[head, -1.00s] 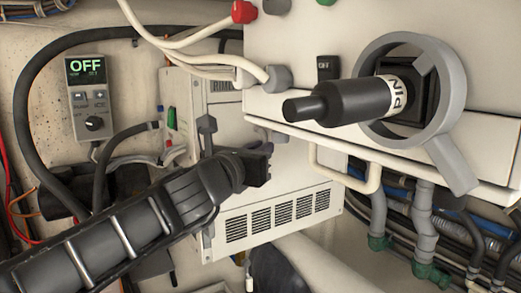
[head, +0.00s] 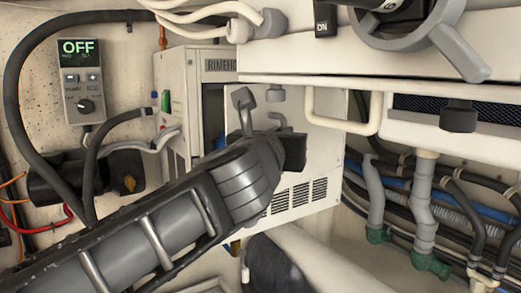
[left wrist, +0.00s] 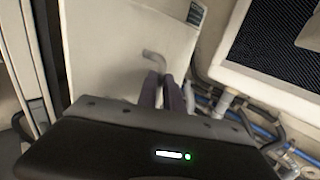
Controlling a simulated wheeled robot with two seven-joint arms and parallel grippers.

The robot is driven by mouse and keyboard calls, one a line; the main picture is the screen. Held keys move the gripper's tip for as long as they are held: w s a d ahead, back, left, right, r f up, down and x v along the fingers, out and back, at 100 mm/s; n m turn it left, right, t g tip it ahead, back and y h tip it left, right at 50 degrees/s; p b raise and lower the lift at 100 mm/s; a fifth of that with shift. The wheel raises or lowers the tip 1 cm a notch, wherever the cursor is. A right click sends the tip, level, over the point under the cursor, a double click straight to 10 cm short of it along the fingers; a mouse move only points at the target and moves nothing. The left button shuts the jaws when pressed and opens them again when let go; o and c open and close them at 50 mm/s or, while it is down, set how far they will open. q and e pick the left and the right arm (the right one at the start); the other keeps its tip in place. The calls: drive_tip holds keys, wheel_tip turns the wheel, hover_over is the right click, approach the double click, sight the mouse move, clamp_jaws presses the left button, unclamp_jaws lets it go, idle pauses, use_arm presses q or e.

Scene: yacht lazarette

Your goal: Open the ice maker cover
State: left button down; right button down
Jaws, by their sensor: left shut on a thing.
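The ice maker is a white box in the middle of the head view, with a dark label strip (head: 220,65) at its top. Its pale cover (head: 322,130) has vent slots low down and stands ajar, with a dark gap at its left side. My left gripper (head: 293,150) is in front of the cover, its fingertips largely hidden there. In the left wrist view, its two dark fingers (left wrist: 162,92) are closed on the bent grey handle (left wrist: 154,58) of the cover (left wrist: 112,45). My right gripper is in neither view.
A control box (head: 80,83) reading OFF hangs on the left wall. A white overhanging cabinet with a rail handle (head: 343,122) and a grey ring (head: 455,40) is at upper right. Pipes (head: 424,210) and hoses run below it. A black hose (head: 15,100) loops at left.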

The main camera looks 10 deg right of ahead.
use_arm(q)
drive_tip(key=shift+s+d, duration=0.8)
drive_tip(key=c, duration=1.5)
unclamp_jaws()
drive_tip(key=b+v, duration=0.2)
drive_tip(key=v, duration=0.5)
drive_tip(key=shift+s+a, duration=0.2)
drive_tip(key=shift+s, duration=0.15)
drive_tip(key=shift+c, duration=0.2)
